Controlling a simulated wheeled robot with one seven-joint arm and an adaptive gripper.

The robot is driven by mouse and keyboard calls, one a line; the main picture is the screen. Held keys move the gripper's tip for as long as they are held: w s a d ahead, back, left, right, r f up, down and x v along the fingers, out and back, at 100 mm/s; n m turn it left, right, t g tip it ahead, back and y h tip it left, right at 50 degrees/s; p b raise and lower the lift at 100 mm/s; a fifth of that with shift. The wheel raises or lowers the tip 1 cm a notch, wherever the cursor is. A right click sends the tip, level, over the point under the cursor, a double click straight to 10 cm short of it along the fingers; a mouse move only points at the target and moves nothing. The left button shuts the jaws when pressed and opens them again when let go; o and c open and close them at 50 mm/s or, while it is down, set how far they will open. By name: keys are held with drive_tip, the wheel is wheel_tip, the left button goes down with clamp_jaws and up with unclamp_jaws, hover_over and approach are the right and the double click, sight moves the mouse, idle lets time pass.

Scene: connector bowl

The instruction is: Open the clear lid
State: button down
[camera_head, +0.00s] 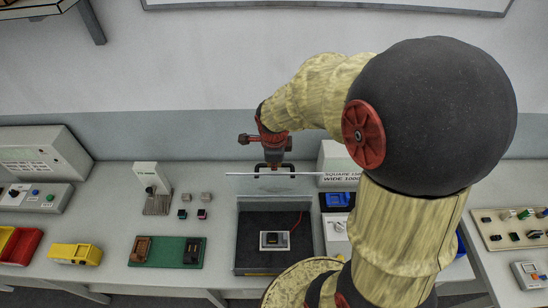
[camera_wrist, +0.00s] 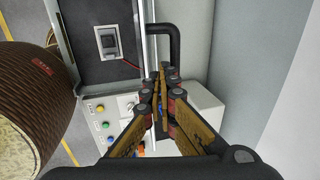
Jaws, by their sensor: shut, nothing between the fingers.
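The clear lid (camera_head: 240,174) shows in the head view as a thin, bright edge-on strip above the back of the dark box (camera_head: 240,225). It looks raised, roughly upright, and the box beneath is uncovered. Its black handle (camera_head: 274,168) juts from the lid's back side and also shows in the wrist view (camera_wrist: 177,40). My gripper (camera_head: 273,165) is at the handle, on the back side of the lid. In the wrist view my gripper (camera_wrist: 163,80) has its fingers together, close beside the handle's end. I cannot tell whether they touch it.
A small grey device (camera_head: 274,240) with a red cable sits in the box. A green board (camera_head: 167,252) and a yellow case (camera_head: 75,254) lie to the left. A white button panel (camera_wrist: 108,122) stands beside the box. The wall is close behind.

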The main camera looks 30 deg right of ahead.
drive_tip(key=shift+x, duration=1.5)
drive_tip(key=shift+g+y, duration=0.6)
drive_tip(key=shift+g, duration=0.2)
drive_tip(key=w+d+p, duration=0.2)
drive_tip(key=w, duration=0.2)
drive_tip(key=shift+d+r+p, duration=0.2)
drive_tip(key=shift+d+p, duration=0.2)
